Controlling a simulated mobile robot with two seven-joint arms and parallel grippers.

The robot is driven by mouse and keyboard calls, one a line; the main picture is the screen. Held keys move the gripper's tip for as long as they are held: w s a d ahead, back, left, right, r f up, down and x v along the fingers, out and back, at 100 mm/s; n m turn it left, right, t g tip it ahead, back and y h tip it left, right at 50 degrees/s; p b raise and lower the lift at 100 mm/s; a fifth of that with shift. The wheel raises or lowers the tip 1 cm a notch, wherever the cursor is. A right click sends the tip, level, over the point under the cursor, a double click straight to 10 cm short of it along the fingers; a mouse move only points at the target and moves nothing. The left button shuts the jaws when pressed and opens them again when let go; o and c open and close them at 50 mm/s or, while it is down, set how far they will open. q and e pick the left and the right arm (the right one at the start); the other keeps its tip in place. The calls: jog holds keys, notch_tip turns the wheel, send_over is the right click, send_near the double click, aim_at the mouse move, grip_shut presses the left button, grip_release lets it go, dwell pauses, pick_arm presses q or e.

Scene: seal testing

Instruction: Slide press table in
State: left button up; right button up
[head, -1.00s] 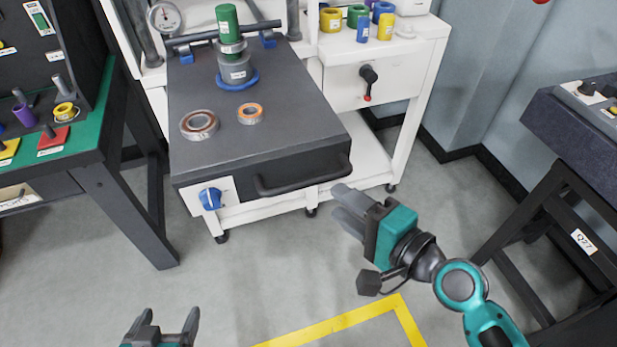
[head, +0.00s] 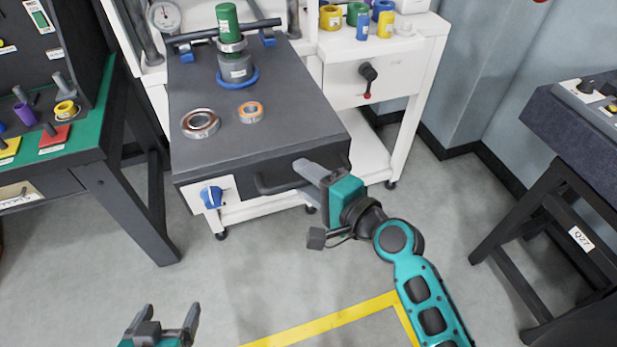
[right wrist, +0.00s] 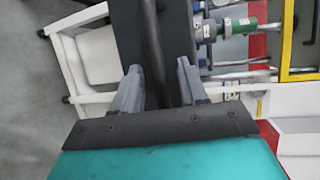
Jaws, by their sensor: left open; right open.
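The press table (head: 255,118) is a dark grey slab pulled out toward me from the white press stand. Its black bar handle (head: 272,184) runs along the front edge, and the right part is hidden behind my right gripper. My right gripper (head: 307,174) is open at the right part of the handle. In the right wrist view the dark handle bar (right wrist: 158,60) runs between the two open fingers (right wrist: 157,90); I cannot tell whether they touch it. My left gripper (head: 165,322) is open and empty, low at the bottom left, away from the table.
On the press table lie two rings (head: 201,123) (head: 250,112) and a grey cylinder (head: 236,68) with a green top on a blue ring. A blue knob (head: 211,197) is on the front left. A green bench (head: 85,130) stands left. Floor in front is clear.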

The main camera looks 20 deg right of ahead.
grip_shut()
dwell(0.4)
